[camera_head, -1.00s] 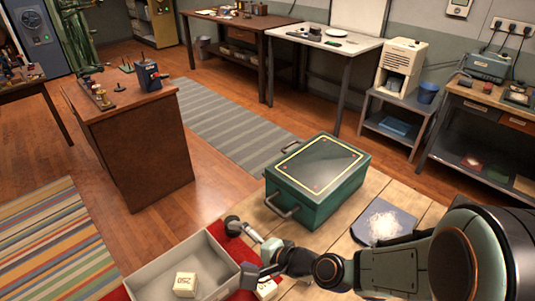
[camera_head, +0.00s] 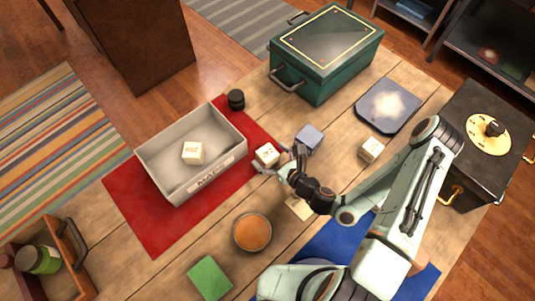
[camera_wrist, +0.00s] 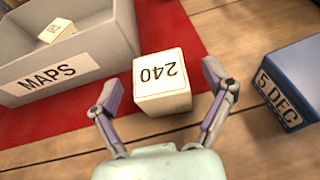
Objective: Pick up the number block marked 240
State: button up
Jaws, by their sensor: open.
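The cream number block marked 240 (camera_wrist: 162,82) sits at the edge of the red cloth in the wrist view, its number upside down to me. It also shows in the head view (camera_head: 267,155), just ahead of my gripper. My gripper (camera_wrist: 165,85) is open, one finger on each side of the block's near part, with gaps visible on both sides. It shows in the head view (camera_head: 275,163) beside the block. The block looks unheld.
A grey box labelled MAPS (camera_wrist: 62,72) holds another cream block (camera_head: 193,152). A blue block marked 5 DEC (camera_wrist: 290,88) stands close on the right. Another cream block (camera_head: 371,149), a round orange-topped dish (camera_head: 252,233) and a green case (camera_head: 325,58) are on the table.

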aim_at(262, 149)
jog(key=shift+x, duration=1.7)
jog(key=c, duration=1.1)
jog(key=shift+r, duration=0.15)
